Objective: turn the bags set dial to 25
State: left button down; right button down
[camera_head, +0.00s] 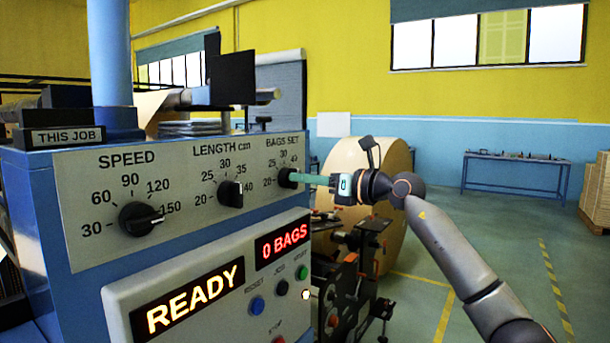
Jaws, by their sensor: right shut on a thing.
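The bags set dial (284,178) is a dark knob at the right end of the machine's grey panel, under the label BAGS SET. Numbers 20, 25, 30 and 40 ring it. My right gripper (298,178) reaches in from the right with its long greenish fingers at the dial and is shut on it. The fingers cover part of the knob, so I cannot tell where its pointer stands. My left gripper is not in view.
The speed dial (139,219) and the length dial (230,194) sit left on the same panel. Below, a lit READY display (188,299) and a 0 BAGS display (282,245) stand beside coloured buttons. A large kraft roll (350,235) is behind my right arm.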

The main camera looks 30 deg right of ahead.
jog(key=n, duration=1)
jog(key=shift+a, duration=0.2)
jog(key=shift+n, duration=0.5)
jog(key=c, duration=0.9)
grip_release()
jog(key=shift+o, duration=0.2)
jog(key=shift+f, duration=0.1)
jog(key=shift+s, duration=0.15)
